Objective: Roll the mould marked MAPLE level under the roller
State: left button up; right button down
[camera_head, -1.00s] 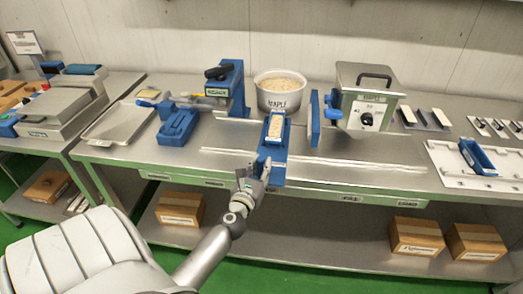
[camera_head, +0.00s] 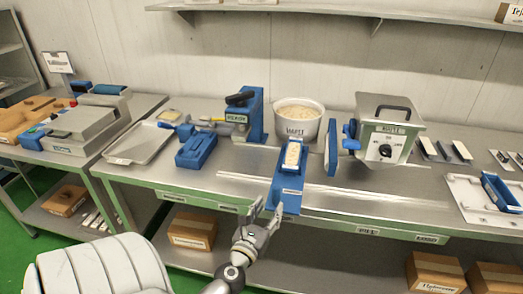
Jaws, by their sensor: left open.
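A long blue mould (camera_head: 288,182) with pale nougat (camera_head: 292,155) in its far part lies lengthwise on the bench, its near end at the front edge. The small label on it is too small to read. My left gripper (camera_head: 267,209) is open at the mould's near left end; whether a finger touches it I cannot tell. A white pot (camera_head: 298,122) of beige mass, with lettering that looks like MAPLE, stands just behind the mould. A blue roller-like cylinder (camera_head: 109,89) sits on the grey machine at the left bench. My right gripper is not in view.
A blue stand (camera_head: 251,115) and a blue block (camera_head: 196,150) are left of the mould. A steel box with a dial (camera_head: 386,135) and an upright blue plate (camera_head: 331,147) are to the right. A metal tray (camera_head: 139,143) lies left. The bench front right of the mould is mostly clear.

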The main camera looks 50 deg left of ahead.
pick_arm(q)
jog(key=shift+v, duration=2.4)
jog(key=shift+f, duration=0.1)
